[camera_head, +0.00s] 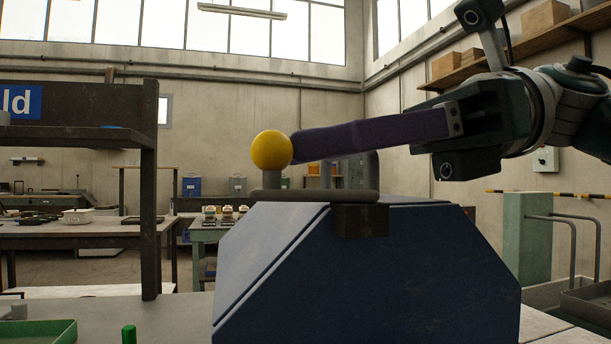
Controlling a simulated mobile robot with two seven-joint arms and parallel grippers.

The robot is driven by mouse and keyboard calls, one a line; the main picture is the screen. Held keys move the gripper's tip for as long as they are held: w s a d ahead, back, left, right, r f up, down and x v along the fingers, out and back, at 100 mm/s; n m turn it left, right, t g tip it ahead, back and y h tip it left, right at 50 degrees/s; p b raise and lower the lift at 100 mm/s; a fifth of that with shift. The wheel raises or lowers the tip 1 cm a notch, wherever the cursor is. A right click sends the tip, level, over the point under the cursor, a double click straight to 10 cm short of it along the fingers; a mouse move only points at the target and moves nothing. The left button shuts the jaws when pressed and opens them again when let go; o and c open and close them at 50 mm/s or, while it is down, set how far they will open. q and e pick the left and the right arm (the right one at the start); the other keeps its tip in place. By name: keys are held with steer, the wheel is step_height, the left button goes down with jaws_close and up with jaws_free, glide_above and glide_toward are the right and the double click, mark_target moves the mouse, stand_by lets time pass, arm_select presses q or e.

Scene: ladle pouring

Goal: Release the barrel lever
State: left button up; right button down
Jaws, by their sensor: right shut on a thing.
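The barrel lever shows as a yellow ball knob (271,150) on a short grey stem, above the dark top plate of a blue, slant-sided housing (370,275). My right gripper (293,147) comes in from the right. Its long purple fingers reach level to the right side of the yellow knob and are shut on it. The fingers overlap in this side view, so the far finger and the exact grip are hidden. My left gripper is not in view.
A dark shelf frame (149,200) stands at left. A green tray (45,331) and a small green cylinder (129,334) are at the lower left. A grey curved post (372,170) rises behind the fingers. A pale green block (527,238) stands at right. Air above the knob is clear.

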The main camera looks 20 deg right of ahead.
steer(key=shift+w+a+n+g, duration=0.15)
steer(key=shift+a+n+g, duration=0.15)
steer(key=shift+g, duration=0.2)
steer(key=shift+w+a, duration=0.1)
steer(key=shift+a, duration=0.1)
steer(key=shift+d, duration=0.2)
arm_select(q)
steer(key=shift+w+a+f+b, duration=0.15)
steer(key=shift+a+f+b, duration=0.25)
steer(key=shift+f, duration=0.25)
arm_select(e)
steer(key=d, duration=0.3)
steer(key=d+r, duration=0.1)
steer(key=d, duration=0.2)
steer(key=d+r, duration=0.1)
steer(key=d, duration=0.2)
steer(key=shift+d, duration=0.15)
